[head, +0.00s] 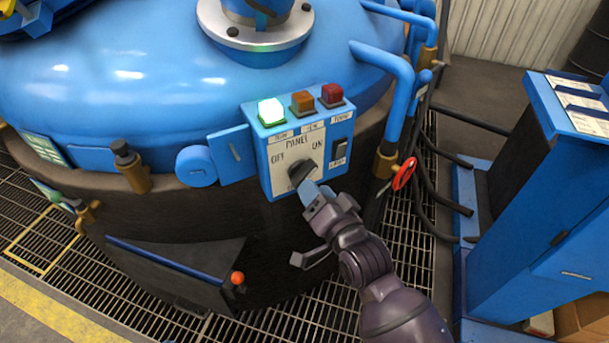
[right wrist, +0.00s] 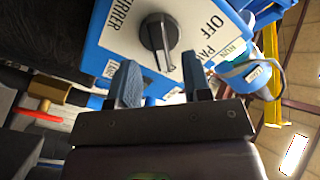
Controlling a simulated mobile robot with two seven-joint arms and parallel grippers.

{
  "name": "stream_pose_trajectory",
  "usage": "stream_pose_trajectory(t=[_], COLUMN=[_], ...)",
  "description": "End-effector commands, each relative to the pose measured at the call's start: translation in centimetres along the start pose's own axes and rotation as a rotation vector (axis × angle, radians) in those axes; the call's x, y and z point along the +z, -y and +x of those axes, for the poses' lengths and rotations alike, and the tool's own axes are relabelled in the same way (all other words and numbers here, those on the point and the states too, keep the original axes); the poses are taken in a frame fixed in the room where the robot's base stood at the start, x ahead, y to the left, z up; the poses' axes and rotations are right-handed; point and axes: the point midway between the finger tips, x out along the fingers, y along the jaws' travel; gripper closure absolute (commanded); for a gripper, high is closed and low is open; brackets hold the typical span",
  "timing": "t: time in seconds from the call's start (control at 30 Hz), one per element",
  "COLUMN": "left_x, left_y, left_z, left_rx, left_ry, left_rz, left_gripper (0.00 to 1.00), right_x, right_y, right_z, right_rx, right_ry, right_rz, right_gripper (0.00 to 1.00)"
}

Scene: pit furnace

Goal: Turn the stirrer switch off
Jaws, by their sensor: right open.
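The stirrer switch is a black rotary knob (head: 302,172) on the white face of a blue control box (head: 265,160) on the furnace. My right gripper (head: 313,190) is just below the knob, reaching up from below. In the right wrist view its two fingers (right wrist: 160,82) are apart with nothing between them, and the knob lies just beyond the tips. My left gripper is not in view.
A lit green lamp (head: 271,110), an orange lamp (head: 302,102) and a red lamp (head: 332,94) top the box. A small rocker switch (head: 340,152) sits right of the knob. A red valve wheel (head: 404,173) and blue pipes (head: 391,105) are close on the right.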

Motion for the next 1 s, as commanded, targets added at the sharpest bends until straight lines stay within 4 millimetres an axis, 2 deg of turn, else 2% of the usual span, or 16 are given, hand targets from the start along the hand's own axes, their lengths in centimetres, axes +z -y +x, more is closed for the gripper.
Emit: stream_pose_trajectory(t=[0.1, 0.3, 0.5, 0.77, 0.87, 1.0], left_x=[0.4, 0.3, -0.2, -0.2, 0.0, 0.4], left_y=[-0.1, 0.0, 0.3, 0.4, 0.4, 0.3], left_z=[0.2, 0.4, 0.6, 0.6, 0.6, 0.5], left_rx=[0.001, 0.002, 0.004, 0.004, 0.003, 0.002], left_ry=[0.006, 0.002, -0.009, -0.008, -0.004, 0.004], left_rz=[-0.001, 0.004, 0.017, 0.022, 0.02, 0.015], left_gripper=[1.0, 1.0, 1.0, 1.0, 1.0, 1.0], right_x=[0.1, 0.1, 0.0, 0.0, 0.0, 0.0], right_y=[-0.1, -0.1, -0.1, -0.1, -0.1, -0.1], right_z=[2.0, 4.2, 5.1, 5.2, 5.2, 5.2], right_rx=[0.001, 0.001, 0.001, 0.001, 0.001, 0.001], right_ry=[0.001, 0.0, 0.0, -0.001, -0.001, 0.0], right_rz=[0.002, 0.0, -0.001, -0.001, -0.001, -0.001], right_gripper=[0.55, 0.55, 0.55, 0.55, 0.68, 0.89])
